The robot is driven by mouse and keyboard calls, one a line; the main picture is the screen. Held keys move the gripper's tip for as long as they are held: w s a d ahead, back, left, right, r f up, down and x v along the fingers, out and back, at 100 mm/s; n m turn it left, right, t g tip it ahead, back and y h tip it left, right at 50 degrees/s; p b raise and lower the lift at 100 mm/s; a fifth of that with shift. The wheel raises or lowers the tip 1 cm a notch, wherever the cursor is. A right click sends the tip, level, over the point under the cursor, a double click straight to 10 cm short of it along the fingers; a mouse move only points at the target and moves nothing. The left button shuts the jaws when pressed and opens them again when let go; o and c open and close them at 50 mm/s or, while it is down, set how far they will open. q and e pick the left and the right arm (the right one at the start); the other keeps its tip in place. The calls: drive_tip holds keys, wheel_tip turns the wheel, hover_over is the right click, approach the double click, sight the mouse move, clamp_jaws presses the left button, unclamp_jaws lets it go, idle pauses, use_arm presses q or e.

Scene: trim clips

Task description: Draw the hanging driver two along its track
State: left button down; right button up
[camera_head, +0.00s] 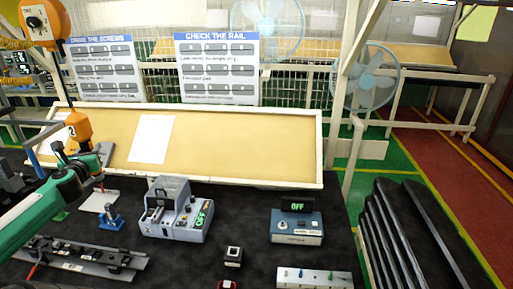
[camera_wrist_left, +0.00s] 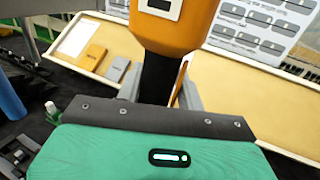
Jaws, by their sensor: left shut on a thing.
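Hanging driver two (camera_head: 77,125) is an orange tool with a "2" label, hanging upright at the left in the head view. In the left wrist view its orange body (camera_wrist_left: 175,38) fills the top middle, with a dark lower part running down between my fingers. My left gripper (camera_head: 82,156) is shut on that lower part, just below the orange body. An orange reel (camera_head: 40,22) hangs above the driver at the top left. The track itself cannot be made out. My right gripper is not in view.
A tan sloped board (camera_head: 240,145) with a white sheet stands behind the driver. On the dark table are a grey device (camera_head: 175,212), a blue box reading OFF (camera_head: 297,227), a rail fixture (camera_head: 80,258) and a strip with pegs (camera_head: 312,278). Dark panels (camera_head: 415,235) stand at the right.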

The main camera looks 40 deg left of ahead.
use_arm(q)
drive_tip(key=shift+d+r, duration=0.1)
drive_tip(key=shift+r, duration=0.1)
drive_tip(key=c, duration=0.8)
unclamp_jaws()
drive_tip(key=shift+f, duration=0.1)
drive_tip(key=shift+s+d+f, duration=0.1)
drive_tip(key=shift+s+d, duration=0.25)
drive_tip(key=shift+d, duration=0.05)
drive_tip(key=b+v, duration=0.1)
drive_tip(key=v, duration=1.1)
drive_tip(key=shift+s+d+b, duration=0.25)
drive_tip(key=shift+s+b, duration=0.05)
drive_tip(key=shift+b, duration=0.05)
